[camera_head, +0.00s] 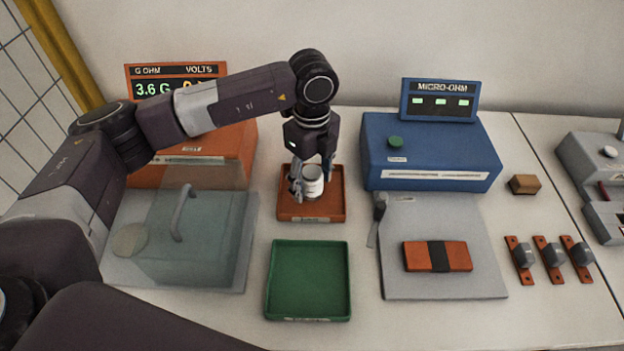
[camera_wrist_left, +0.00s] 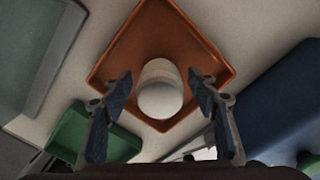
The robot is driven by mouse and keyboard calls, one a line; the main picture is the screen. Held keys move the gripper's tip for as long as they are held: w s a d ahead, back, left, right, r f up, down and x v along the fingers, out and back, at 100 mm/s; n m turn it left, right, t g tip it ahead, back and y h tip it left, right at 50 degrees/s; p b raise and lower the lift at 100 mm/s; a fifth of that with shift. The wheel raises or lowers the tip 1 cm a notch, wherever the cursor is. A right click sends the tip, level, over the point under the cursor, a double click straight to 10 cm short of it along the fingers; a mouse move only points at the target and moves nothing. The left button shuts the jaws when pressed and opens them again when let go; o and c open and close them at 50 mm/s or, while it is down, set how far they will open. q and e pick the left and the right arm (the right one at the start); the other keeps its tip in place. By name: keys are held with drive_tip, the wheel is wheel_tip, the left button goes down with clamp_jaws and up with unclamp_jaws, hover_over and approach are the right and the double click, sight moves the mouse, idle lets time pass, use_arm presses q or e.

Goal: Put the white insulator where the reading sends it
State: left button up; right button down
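The white insulator (camera_head: 313,183) is at the orange tray (camera_head: 312,214), and the wrist view shows it (camera_wrist_left: 160,88) over the tray floor. My left gripper (camera_head: 311,186) points down around it. In the wrist view the fingers (camera_wrist_left: 160,92) are open, with a gap on each side of the insulator, so they do not grip it. The orange meter (camera_head: 176,82) reads 3.6 G under G OHM; its VOLTS figure is mostly hidden behind my arm. The green tray (camera_head: 308,281) is empty, in front of the orange tray. My right gripper is out of view.
A clear-lidded box (camera_head: 205,245) with a handle stands left of the green tray. A blue MICRO-OHM meter (camera_head: 430,150) is at the right, behind a grey plate (camera_head: 440,285) bearing an orange-brown bar (camera_head: 420,256). Several small parts (camera_head: 553,255) lie further right.

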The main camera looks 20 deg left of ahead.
use_arm(q)
drive_tip(key=shift+r, duration=0.1)
drive_tip(key=shift+r, duration=0.25)
wheel_tip(320, 180, up, 10)
drive_tip(key=b, duration=0.2)
drive_tip(key=shift+r+b, duration=0.25)
drive_tip(key=shift+b, duration=0.15)
drive_tip(key=shift+r, duration=0.6)
